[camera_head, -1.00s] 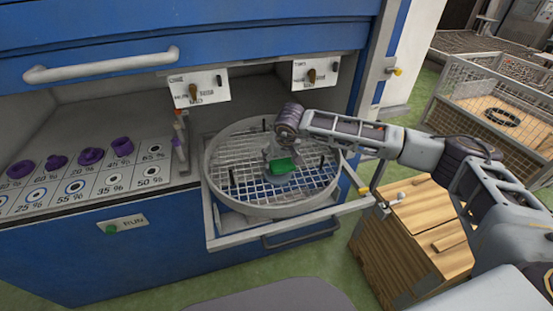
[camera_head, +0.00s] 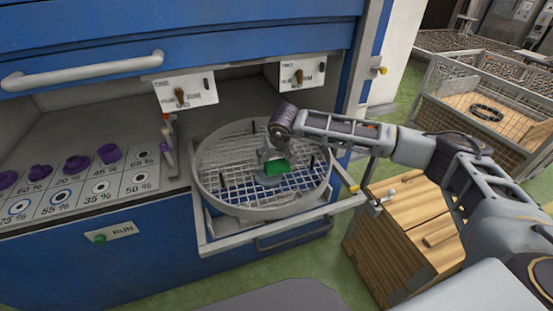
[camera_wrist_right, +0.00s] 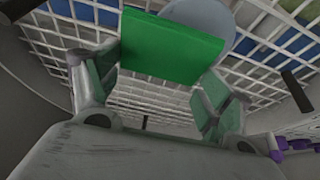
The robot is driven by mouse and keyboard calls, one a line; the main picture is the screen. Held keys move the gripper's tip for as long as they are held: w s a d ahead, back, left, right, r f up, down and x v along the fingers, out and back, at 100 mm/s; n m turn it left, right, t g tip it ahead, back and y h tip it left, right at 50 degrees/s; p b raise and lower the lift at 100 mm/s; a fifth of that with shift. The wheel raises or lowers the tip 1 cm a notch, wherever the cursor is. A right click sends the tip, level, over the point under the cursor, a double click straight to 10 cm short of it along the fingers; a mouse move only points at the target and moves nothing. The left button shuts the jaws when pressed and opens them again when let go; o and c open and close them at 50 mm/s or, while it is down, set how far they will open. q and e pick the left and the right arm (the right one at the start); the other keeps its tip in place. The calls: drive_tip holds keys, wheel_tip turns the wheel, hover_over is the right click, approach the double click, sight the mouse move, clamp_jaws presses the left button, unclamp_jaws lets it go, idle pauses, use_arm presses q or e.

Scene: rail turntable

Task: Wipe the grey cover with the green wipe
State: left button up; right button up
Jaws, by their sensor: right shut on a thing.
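The green wipe (camera_head: 277,167) is a small block held in the fingers of my right gripper (camera_head: 274,160), low over the round wire basket (camera_head: 325,190). In the right wrist view the wipe (camera_wrist_right: 172,47) spans between the two fingertips of the right gripper (camera_wrist_right: 155,80). The grey cover (camera_head: 268,181) looks like a small round disc on the mesh just below the wipe. It also shows in the wrist view as a grey disc (camera_wrist_right: 207,20) partly hidden behind the wipe. I cannot tell whether wipe and cover touch. My left gripper is not in view.
The basket has a raised rim and several dark upright pegs (camera_head: 312,161), one (camera_wrist_right: 297,92) close to the gripper. Purple parts (camera_head: 77,164) stand on a marked panel at left. The blue cabinet (camera_head: 200,50) overhangs behind. A wooden crate (camera_head: 410,240) stands at right.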

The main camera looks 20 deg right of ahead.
drive_tip(key=shift+w+a+b, duration=0.1)
drive_tip(key=shift+a+b, duration=0.3)
drive_tip(key=shift+a, duration=1.8)
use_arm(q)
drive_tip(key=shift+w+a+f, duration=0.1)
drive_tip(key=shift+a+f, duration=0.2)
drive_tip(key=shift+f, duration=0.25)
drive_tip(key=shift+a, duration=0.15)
use_arm(e)
drive_tip(key=shift+r, duration=0.15)
